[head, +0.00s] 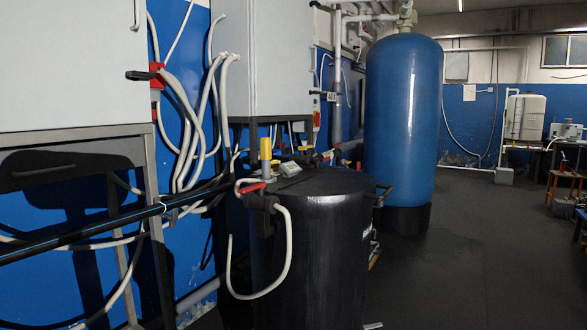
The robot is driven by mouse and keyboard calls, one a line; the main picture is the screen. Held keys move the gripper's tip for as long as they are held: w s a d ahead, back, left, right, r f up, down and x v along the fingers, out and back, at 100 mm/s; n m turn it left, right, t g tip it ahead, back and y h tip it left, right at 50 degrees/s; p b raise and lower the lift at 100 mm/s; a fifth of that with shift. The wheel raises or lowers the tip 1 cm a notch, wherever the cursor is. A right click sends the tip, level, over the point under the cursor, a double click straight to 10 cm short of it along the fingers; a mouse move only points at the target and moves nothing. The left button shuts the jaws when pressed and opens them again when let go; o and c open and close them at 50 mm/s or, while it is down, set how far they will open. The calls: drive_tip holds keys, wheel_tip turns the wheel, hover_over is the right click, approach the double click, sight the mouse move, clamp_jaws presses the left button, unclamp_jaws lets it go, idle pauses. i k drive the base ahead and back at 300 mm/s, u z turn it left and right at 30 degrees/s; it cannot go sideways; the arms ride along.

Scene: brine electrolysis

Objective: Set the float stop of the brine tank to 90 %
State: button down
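The brine tank is most likely the black, upright cylinder (325,260) in the middle of the head view, with a dark flat lid. On the lid's left side stand a yellow-capped upright fitting (265,150) and a small grey box-like part (290,169). A red lever handle (252,188) sits at the upper left rim, by a white hose that loops down the tank's side. I cannot tell which part is the float stop, and no scale or setting is readable. My gripper is not in view.
A tall blue vessel (403,125) stands behind the tank on the right. Pale cabinets (70,65) and loose white hoses line the left wall. A long dark tube (100,226) crosses the lower left. The dark floor (475,250) at right is mostly clear.

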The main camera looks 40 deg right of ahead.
sight(274, 164)
drive_tip(key=k, duration=0.2)
drive_tip(key=z, duration=1.1)
